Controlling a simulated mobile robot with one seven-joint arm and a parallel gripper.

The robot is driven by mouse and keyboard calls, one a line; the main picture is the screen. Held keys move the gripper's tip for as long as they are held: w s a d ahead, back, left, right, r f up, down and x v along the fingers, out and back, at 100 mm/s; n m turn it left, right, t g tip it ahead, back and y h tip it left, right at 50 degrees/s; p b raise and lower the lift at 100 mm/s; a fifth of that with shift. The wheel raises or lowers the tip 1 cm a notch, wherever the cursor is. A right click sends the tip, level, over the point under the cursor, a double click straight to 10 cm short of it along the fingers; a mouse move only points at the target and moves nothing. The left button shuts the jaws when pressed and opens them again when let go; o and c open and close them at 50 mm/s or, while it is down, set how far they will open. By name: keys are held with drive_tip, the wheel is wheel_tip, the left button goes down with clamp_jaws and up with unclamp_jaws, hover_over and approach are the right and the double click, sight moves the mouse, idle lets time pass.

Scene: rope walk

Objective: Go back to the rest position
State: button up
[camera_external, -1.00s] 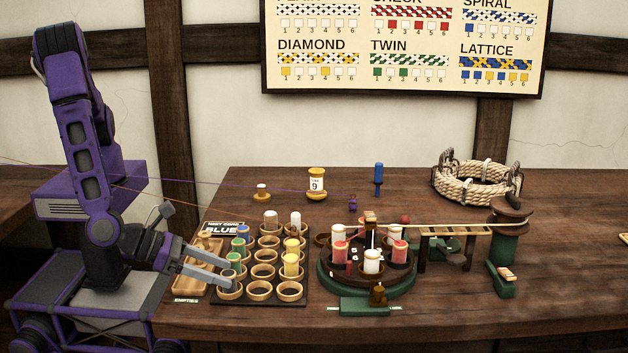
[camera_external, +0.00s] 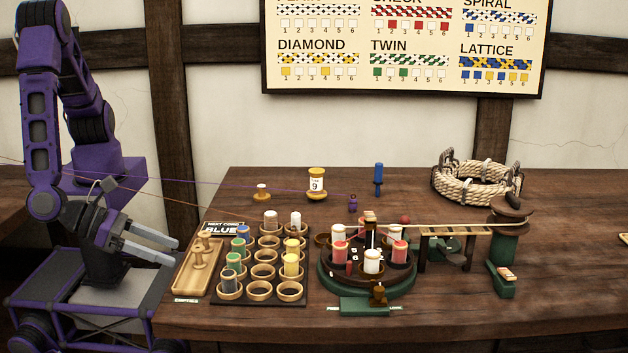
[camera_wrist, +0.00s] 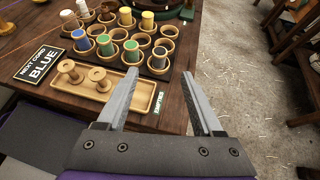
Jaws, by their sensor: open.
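My gripper (camera_external: 158,245) is open and empty. In the external view it hangs left of the table, beside the wooden empties tray (camera_external: 188,280). In the wrist view the fingers of my gripper (camera_wrist: 165,100) are spread wide, with the tray (camera_wrist: 140,98) behind the left finger. Two empty wooden spools lie in the tray. The bobbin rack (camera_external: 297,300) stands right of the tray and holds blue, green, yellow, white and tan bobbins. A dark grey-blue bobbin (camera_external: 229,281) sits in its front left cup.
A sign (camera_external: 222,228) reads "NEXT CORD BLUE". A round green-based carousel (camera_external: 325,283) with red and white bobbins stands right of the rack. A rope coil (camera_external: 475,180) lies at the back right. In the wrist view, bare floor (camera_wrist: 245,75) shows beside the table edge.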

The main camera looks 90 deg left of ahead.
drive_tip(key=shift+s+r, duration=0.2)
drive_tip(key=shift+s, duration=0.15)
idle(0.4)
